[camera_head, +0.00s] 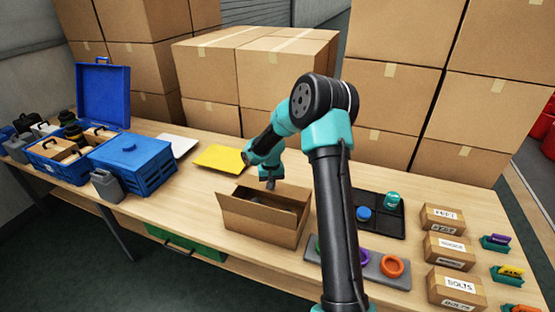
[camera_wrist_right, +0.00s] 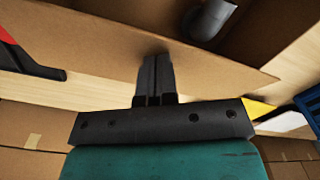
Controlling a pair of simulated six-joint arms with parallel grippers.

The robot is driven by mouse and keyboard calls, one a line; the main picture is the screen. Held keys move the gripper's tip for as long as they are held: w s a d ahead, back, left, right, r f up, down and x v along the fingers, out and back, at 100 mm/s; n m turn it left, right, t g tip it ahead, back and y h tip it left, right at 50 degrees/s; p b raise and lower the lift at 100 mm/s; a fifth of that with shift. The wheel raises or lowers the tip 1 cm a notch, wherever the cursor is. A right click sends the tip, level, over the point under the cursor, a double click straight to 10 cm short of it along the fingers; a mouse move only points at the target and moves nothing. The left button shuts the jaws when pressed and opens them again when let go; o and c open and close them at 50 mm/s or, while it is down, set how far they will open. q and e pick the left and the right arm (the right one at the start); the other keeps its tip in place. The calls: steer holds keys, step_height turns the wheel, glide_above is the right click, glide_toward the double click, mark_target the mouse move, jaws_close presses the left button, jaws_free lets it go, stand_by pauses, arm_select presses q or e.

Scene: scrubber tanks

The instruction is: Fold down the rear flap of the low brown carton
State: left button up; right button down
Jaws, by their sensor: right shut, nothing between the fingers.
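The low brown carton (camera_head: 262,228) stands on the table in the head view, its top open and a dark grey item (camera_head: 270,202) partly visible inside. Its rear flap (camera_head: 292,190) shows at the far side, partly behind my gripper. My right gripper (camera_head: 271,184) points down at this rear edge. In the right wrist view my right gripper (camera_wrist_right: 157,66) is shut and empty, its tips over a broad brown cardboard panel (camera_wrist_right: 90,38). I cannot tell whether they touch it. A grey cylindrical item (camera_wrist_right: 210,18) shows beyond the panel. My left gripper is not in view.
A yellow sheet (camera_head: 218,158) lies behind the carton. A black tray (camera_head: 378,214) and a grey holder with coloured rings (camera_head: 372,268) are to its right. Blue crates (camera_head: 135,165) stand at left, small labelled boxes (camera_head: 450,251) at right. Large cartons (camera_head: 285,75) stack behind.

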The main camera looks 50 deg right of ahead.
steer(key=shift+f, duration=1.15)
steer(key=shift+r, duration=4.55)
